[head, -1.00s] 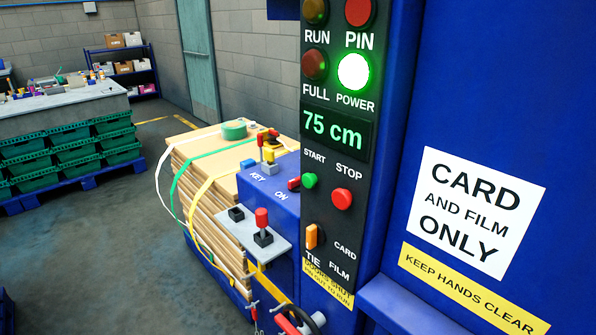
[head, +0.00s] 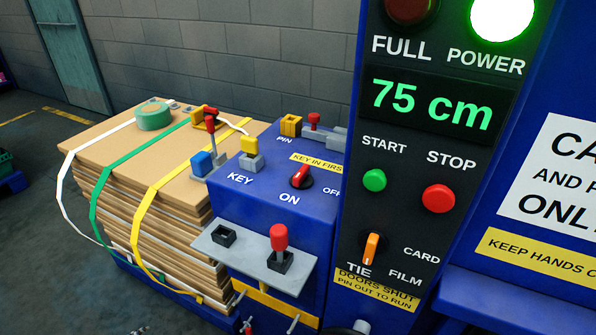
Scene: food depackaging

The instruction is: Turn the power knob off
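The red power knob (head: 302,177) sits on top of the blue box (head: 280,215), between the labels ON and OFF. Its pointer is angled; I cannot tell for sure which label it points to. The yellow key (head: 249,146) stands in a grey holder beside the KEY label. The POWER lamp (head: 503,15) glows white-green, and the display (head: 431,105) reads 75 cm. Neither of my grippers is in view.
A bale of flattened cardboard (head: 150,190) with white, green and yellow straps stands left of the box. A grey shelf (head: 245,258) with a red-handled lever (head: 279,238) juts from the box front. The control panel (head: 400,220) rises at the right.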

